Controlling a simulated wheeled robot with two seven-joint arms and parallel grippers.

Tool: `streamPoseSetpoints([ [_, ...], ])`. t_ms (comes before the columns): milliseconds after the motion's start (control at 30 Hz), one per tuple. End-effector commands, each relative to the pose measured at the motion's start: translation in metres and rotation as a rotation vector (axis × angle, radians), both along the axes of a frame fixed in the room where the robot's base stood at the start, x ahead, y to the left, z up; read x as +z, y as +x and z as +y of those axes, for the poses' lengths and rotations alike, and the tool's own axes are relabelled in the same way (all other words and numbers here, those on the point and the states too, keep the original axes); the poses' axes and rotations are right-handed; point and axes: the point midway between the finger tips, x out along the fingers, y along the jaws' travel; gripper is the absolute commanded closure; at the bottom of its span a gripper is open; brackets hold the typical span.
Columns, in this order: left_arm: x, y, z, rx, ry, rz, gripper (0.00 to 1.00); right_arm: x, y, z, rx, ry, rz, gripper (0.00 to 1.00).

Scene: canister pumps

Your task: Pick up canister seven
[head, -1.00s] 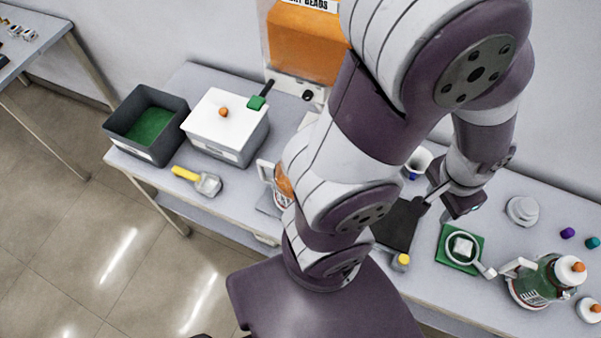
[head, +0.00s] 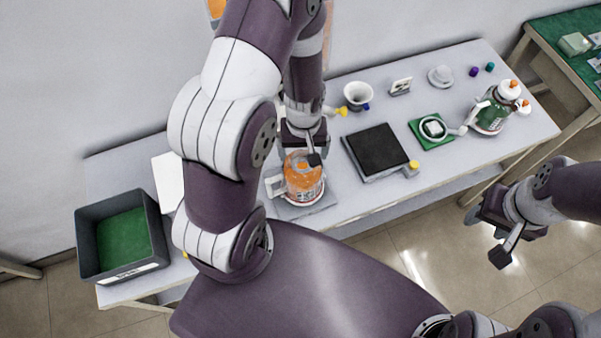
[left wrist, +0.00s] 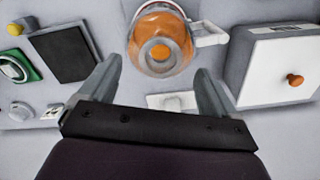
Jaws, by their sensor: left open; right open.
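A clear canister with orange contents (head: 303,182) stands on a grey pad (head: 310,208) at the front of the table, its white handle to the left. No number on it is readable. It also shows at the top of the left wrist view (left wrist: 160,42). My left gripper (head: 303,150) is open just behind and above it. In the left wrist view, the canister lies ahead of the open fingers (left wrist: 159,70), not between them. A second canister, with green contents (head: 490,118), stands at the table's right end. My right gripper (head: 487,232) is open and empty, off the table's front.
A dark square plate (head: 375,151) lies right of the orange canister. A white funnel-like cup (head: 357,96) and a green mat (head: 424,139) are further right. A grey bin with a green inside (head: 84,238) stands at the left end. A white-lidded box (left wrist: 281,66) shows in the left wrist view.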

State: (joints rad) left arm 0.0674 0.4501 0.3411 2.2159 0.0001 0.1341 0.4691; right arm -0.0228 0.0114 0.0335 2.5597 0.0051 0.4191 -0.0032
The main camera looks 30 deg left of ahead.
Motion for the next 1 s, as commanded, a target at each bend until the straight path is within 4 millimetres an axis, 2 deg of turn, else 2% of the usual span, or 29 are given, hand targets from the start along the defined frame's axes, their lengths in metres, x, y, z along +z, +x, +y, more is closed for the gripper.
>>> streamPoseSetpoints([
  [133, -0.023, 0.002, 0.0, 0.0, 0.0, 0.007, 0.09, 0.015, 0.0, 0.0, 0.0, 0.0, -0.001, 0.49],
  [200, -0.04, 0.002, 0.001, -0.001, 0.0, 0.001, 0.09, 0.004, 0.0, 0.0, 0.0, 0.0, -0.001, 0.49],
  [300, -0.047, 0.002, 0.001, -0.001, 0.001, 0.002, 0.09, 0.003, 0.0, 0.0, 0.0, 0.0, 0.0, 0.49],
  [500, -0.046, 0.002, 0.001, -0.001, 0.001, 0.001, 0.09, 0.004, 0.0, 0.0, 0.0, 0.0, 0.0, 0.49],
  [567, -0.046, 0.003, 0.001, -0.001, 0.001, 0.001, 0.29, 0.004, 0.0, 0.0, 0.0, 0.0, 0.0, 0.49],
  [700, -0.046, 0.003, 0.001, -0.001, 0.001, 0.001, 0.74, 0.004, 0.0, 0.0, 0.0, 0.0, 0.0, 0.49],
  [767, -0.046, 0.003, 0.001, -0.001, 0.001, 0.001, 0.94, 0.004, 0.0, 0.0, 0.0, 0.0, 0.0, 0.49],
  [800, -0.046, 0.003, 0.001, -0.001, 0.001, 0.001, 1.0, 0.004, 0.0, 0.0, 0.0, 0.0, 0.0, 0.49],
  [1000, -0.045, 0.003, 0.001, -0.001, 0.001, -0.001, 1.0, 0.004, 0.0, 0.0, 0.0, 0.0, 0.0, 0.49],
])
